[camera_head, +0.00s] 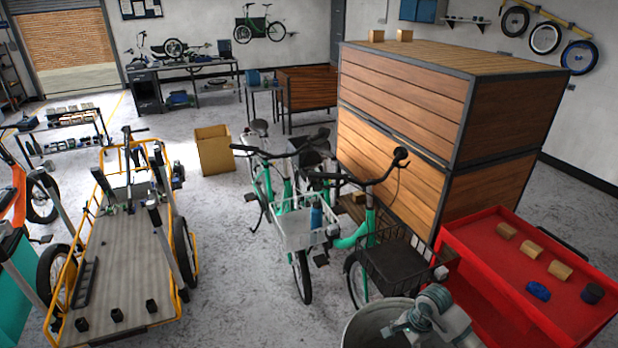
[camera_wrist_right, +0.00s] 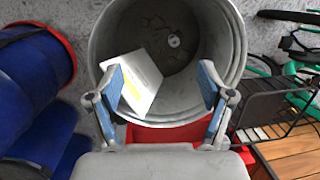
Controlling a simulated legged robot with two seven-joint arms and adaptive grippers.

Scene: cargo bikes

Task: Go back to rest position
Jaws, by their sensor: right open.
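My right gripper (camera_head: 412,318) is at the lower right of the head view, over a round metal bin (camera_head: 362,328). In the right wrist view the gripper (camera_wrist_right: 163,92) has its two blue-padded fingers spread apart, with nothing clamped between them. The bin (camera_wrist_right: 222,40) opens just beyond the fingers. A white box-like object (camera_wrist_right: 142,78) sits tilted inside it against the left side, apart from the right finger. The left fingertip overlaps its edge in the picture. My left gripper is not in view.
A red cart (camera_head: 470,238) with several small blocks on top stands right of the bin. Green bikes with baskets (camera_head: 300,232) stand close behind it, before a large wooden box (camera_head: 400,100). Blue barrels (camera_wrist_right: 30,70) lie left of the bin. Grey floor (camera_head: 240,300) is clear left of the bikes.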

